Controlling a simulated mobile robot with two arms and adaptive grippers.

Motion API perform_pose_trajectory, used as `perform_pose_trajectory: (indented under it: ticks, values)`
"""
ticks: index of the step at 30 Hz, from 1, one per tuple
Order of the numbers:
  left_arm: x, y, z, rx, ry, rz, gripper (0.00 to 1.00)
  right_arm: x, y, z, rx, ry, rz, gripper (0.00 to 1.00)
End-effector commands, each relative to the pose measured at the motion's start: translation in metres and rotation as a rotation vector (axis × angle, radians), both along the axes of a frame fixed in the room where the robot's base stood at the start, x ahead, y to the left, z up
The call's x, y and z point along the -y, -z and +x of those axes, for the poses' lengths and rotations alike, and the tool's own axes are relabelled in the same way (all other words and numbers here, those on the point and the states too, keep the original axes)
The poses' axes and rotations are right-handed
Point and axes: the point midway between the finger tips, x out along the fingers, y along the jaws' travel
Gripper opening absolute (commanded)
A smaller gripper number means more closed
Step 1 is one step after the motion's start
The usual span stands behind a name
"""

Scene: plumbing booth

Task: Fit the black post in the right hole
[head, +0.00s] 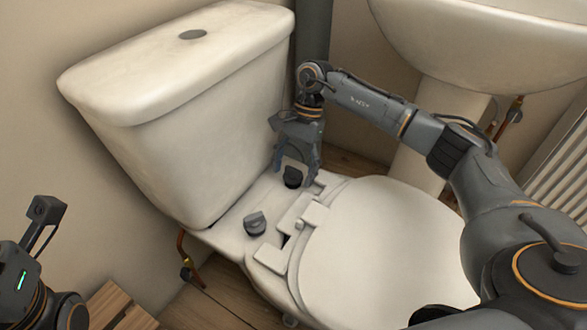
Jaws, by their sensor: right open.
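A black post (292,178) stands at the right on the white ledge of the toilet (225,226), behind the seat. My right gripper (297,166) is open, pointing down just above this post, with its fingers to either side of the post's top. I cannot tell whether they touch it. A second black post (255,223) is on the ledge further left, near the cistern, and looks slightly tilted. The holes are hidden, so I cannot tell how deep either post sits. Part of my left arm's end (40,215) shows at the lower left; its fingertips are unclear.
The white seat and lid (385,245), with hinge plates (302,215), lie in front of the posts. The cistern (185,110) rises behind them. A basin (480,45) and pedestal are at the upper right. A wooden slatted surface (110,305) is at the lower left.

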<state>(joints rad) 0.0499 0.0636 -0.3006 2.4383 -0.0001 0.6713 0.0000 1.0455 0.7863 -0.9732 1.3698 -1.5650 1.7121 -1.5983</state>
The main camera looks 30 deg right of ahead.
Motion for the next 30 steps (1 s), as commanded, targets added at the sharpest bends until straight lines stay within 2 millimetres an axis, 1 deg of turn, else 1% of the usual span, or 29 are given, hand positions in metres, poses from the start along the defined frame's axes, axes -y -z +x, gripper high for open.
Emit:
perform_pose_trajectory:
  ticks: [5, 8, 11, 18, 21, 25, 30]
  values:
    - [-0.001, -0.001, 0.0, 0.001, -0.002, -0.005, 0.71, 0.001, -0.003, 0.001, 0.001, -0.001, 0.001, 0.72]
    - [-0.001, -0.001, 0.0, 0.001, -0.001, -0.004, 0.71, 0.005, -0.014, 0.004, 0.002, 0.001, 0.001, 0.72]
    - [-0.001, 0.0, 0.0, 0.0, -0.001, -0.003, 0.71, 0.011, -0.031, 0.008, 0.004, 0.002, 0.0, 0.72]
    - [0.0, 0.0, 0.0, 0.0, -0.001, -0.002, 0.71, 0.029, -0.079, 0.018, 0.004, 0.002, 0.001, 0.72]
    - [0.0, 0.0, 0.0, -0.001, -0.001, -0.002, 0.71, 0.034, -0.094, 0.021, 0.003, 0.002, 0.0, 0.72]
    - [0.0, 0.0, 0.0, -0.001, -0.001, -0.002, 0.71, 0.039, -0.106, 0.023, 0.002, 0.001, 0.001, 0.72]
    - [0.0, 0.0, 0.0, -0.001, 0.0, -0.002, 0.71, 0.041, -0.111, 0.024, -0.001, 0.0, 0.001, 0.72]
